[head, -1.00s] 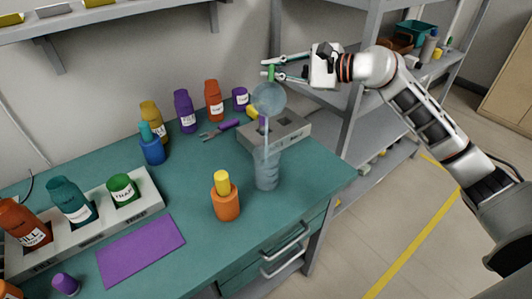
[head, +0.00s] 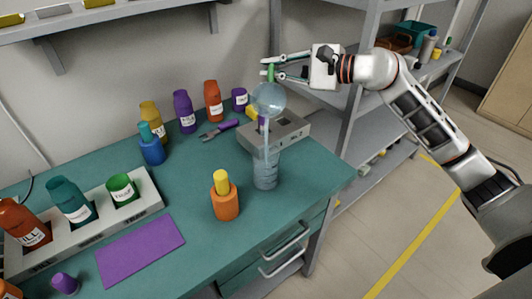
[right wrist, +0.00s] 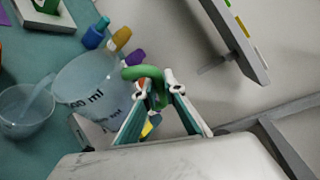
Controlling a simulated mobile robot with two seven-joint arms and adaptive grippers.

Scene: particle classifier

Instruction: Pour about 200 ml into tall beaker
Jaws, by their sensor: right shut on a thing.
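A clear tall beaker (head: 265,172) stands upright on the teal bench near its right end. My right gripper (head: 271,71) is shut on the green handle of a clear pitcher (head: 268,99) and holds it tilted above the beaker. A pale stream runs from the pitcher down into the beaker. In the right wrist view the fingers (right wrist: 155,100) close on the green handle. The pitcher (right wrist: 95,88) there carries printed ml marks, and the stream enters the beaker (right wrist: 25,110). The exact level in the beaker cannot be read. My left gripper is not in view.
A grey block with slots (head: 290,131) stands just behind the beaker. An orange bottle with a yellow cap (head: 225,198) stands to its left. Several labelled bottles line the back. A purple mat (head: 141,250) and a grey rack (head: 92,223) lie at left.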

